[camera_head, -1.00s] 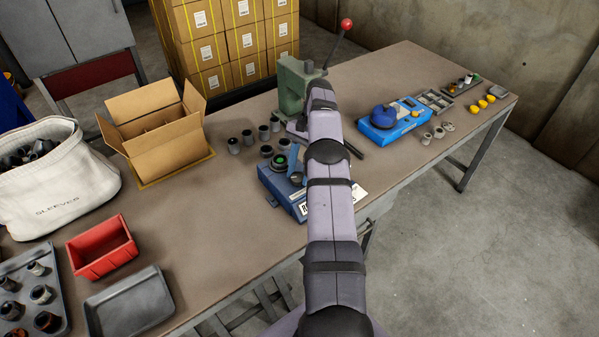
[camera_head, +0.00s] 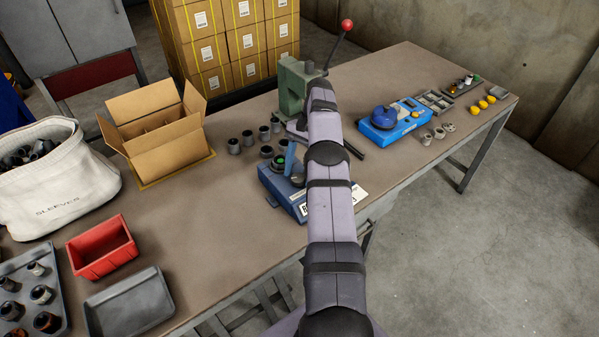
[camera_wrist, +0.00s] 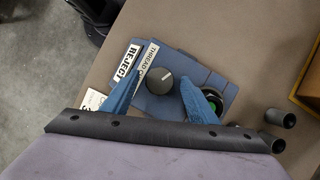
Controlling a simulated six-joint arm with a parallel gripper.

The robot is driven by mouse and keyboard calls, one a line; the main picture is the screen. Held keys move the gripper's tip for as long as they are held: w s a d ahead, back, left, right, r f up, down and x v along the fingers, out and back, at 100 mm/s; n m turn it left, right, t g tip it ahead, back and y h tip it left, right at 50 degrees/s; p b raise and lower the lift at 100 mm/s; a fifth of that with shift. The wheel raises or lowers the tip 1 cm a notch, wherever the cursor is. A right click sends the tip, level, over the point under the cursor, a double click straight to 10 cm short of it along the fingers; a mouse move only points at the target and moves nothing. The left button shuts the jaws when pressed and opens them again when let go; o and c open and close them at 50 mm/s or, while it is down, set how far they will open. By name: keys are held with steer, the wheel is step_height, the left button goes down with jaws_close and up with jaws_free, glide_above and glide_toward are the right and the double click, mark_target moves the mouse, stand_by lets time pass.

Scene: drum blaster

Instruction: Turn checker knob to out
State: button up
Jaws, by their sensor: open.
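The checker is a blue box (camera_head: 275,187) on the bench, partly hidden behind my arm in the head view. In the wrist view the checker (camera_wrist: 217,82) shows labels reading "REJECT" and "THREAD", the latter partly covered. Its round dark knob (camera_wrist: 152,83) has a white pointer line aimed to the upper right of the picture. My gripper (camera_wrist: 160,79) is open, with one blue finger on each side of the knob. I see gaps between fingers and knob; whether the fingers are level with it I cannot tell. The right finger partly hides a green round part.
Several grey sleeves (camera_head: 248,138) stand behind the checker. A green press (camera_head: 291,85) with a red-knobbed lever stands farther back. A blue device (camera_head: 408,120) sits to the right. An open carton (camera_head: 165,155) and a red bin (camera_head: 102,262) are to the left.

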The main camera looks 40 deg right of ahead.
mark_target(299, 176)
step_height(299, 176, up, 8)
steer(key=shift+f+p, duration=0.1)
steer(key=shift+p, duration=0.85)
steer(key=shift+r+p, duration=0.9)
steer(key=shift+r, duration=0.05)
